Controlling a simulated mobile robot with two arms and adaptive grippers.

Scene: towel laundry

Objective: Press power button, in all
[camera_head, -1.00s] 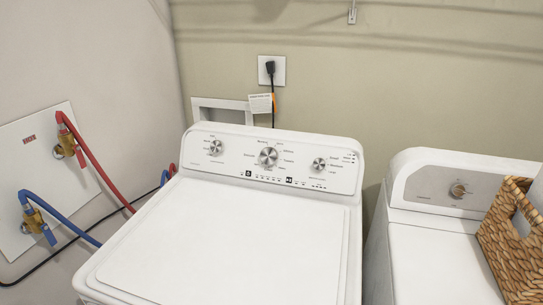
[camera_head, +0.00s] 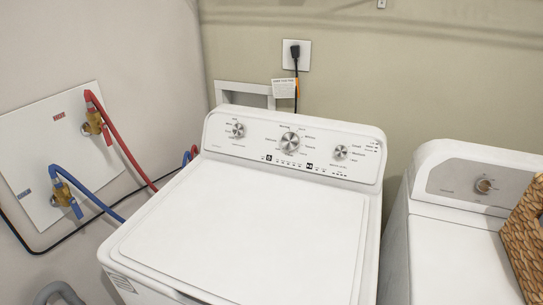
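A white top-loading washer (camera_head: 240,225) stands in the middle of the head view with its lid shut. Its control panel (camera_head: 293,146) slopes up at the back and carries three silver knobs, the largest in the centre (camera_head: 290,142). Below the knobs is a row of small marks with two dark square symbols, one left of centre (camera_head: 269,158) and one right of centre (camera_head: 309,165). They are too small to tell which is the power button. Neither of my grippers is in view.
A second white machine (camera_head: 465,240) with one knob stands at the right, a narrow gap from the washer. A wicker basket (camera_head: 525,240) sits on it at the picture's edge. Red and blue hoses (camera_head: 120,143) run from the left wall. A plugged-in outlet (camera_head: 296,56) is behind.

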